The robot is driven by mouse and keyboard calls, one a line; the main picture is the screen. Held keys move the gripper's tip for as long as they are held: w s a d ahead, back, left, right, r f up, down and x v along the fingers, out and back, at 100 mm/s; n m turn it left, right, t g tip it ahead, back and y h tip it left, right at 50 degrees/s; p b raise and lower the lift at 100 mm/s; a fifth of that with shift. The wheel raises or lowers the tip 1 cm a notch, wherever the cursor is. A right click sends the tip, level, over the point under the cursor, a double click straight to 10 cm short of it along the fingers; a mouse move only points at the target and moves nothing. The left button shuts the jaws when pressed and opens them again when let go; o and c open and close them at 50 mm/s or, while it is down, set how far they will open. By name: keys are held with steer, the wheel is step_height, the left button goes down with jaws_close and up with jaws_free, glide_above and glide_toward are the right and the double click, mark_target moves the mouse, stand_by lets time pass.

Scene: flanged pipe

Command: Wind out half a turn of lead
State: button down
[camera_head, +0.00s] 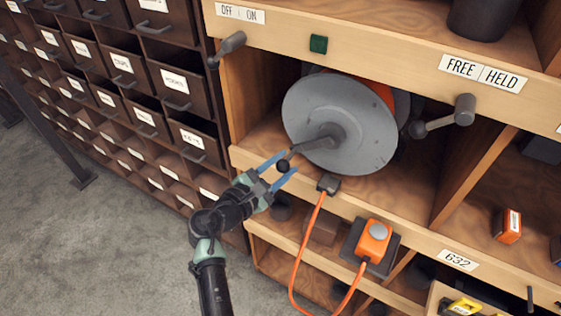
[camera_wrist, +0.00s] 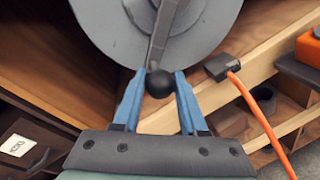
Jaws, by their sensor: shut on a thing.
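A grey reel (camera_head: 340,120) stands in a wooden shelf bay, with orange lead partly visible behind its disc. A crank arm runs from its hub down and left to a black ball knob (camera_head: 283,165). My gripper (camera_head: 282,169) is shut on this knob, with a blue finger on each side. In the wrist view the knob (camera_wrist: 159,83) sits between the fingertips, below the reel's disc (camera_wrist: 110,30). The orange lead (camera_head: 310,240) comes from a dark block (camera_head: 328,184) on the shelf edge, hangs in a loop and rises to an orange box (camera_head: 374,240).
A lever (camera_head: 445,117) is at the right under the FREE and HELD labels (camera_head: 482,73). Another lever (camera_head: 229,46) is by the OFF and ON labels (camera_head: 240,13), near a green button (camera_head: 318,44). Labelled drawers (camera_head: 120,70) fill the left. The floor in front is clear.

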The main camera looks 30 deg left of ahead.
steer(key=shift+d+f, duration=0.1)
steer(key=shift+f, duration=0.05)
steer(key=shift+c, duration=2.3)
jaws_free()
steer(key=b+v, duration=0.2)
steer(key=v, duration=1.1)
